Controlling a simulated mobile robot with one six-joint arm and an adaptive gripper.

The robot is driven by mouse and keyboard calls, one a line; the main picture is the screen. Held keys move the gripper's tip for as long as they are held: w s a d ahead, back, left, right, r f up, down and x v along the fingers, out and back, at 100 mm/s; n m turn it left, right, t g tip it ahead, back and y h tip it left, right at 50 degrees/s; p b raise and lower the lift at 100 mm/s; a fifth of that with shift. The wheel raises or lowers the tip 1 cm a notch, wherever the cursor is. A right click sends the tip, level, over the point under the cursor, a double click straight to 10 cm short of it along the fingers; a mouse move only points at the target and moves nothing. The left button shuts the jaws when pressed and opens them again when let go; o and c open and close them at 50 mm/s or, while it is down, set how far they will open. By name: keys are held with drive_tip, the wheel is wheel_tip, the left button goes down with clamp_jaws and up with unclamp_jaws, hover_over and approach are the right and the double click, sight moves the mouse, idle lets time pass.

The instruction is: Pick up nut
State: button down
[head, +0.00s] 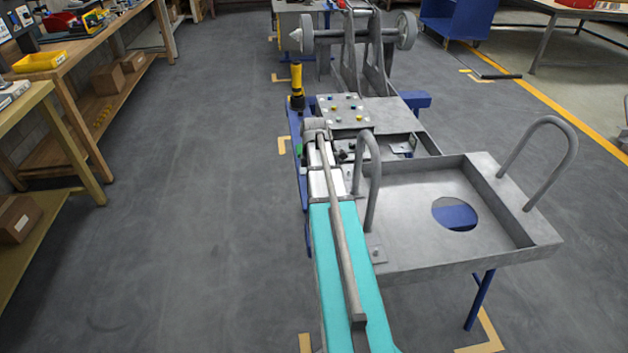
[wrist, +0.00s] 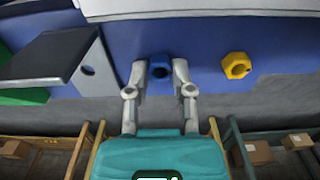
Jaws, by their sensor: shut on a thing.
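A blue nut (wrist: 160,67) sits between my fingertips in the wrist view, against a blue surface. My gripper (wrist: 161,74) is shut on it, with one grey finger on each side. A yellow nut (wrist: 236,65) is a short way to the right, apart from the fingers. In the head view my arm reaches forward to the chassis, and I cannot make out the fingertips or the held nut there.
A grey chassis (head: 408,262) with upright hoops lies beside my arm. A plate (head: 362,113) with several small coloured pieces and a yellow-and-black tool (head: 297,85) are farther forward. A workbench (head: 90,50) stands at the left; the floor (head: 200,220) between is clear.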

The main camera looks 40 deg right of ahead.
drive_tip(key=shift+r, duration=0.1)
wheel_tip(320, 180, up, 10)
drive_tip(key=p, duration=1)
idle(0.7)
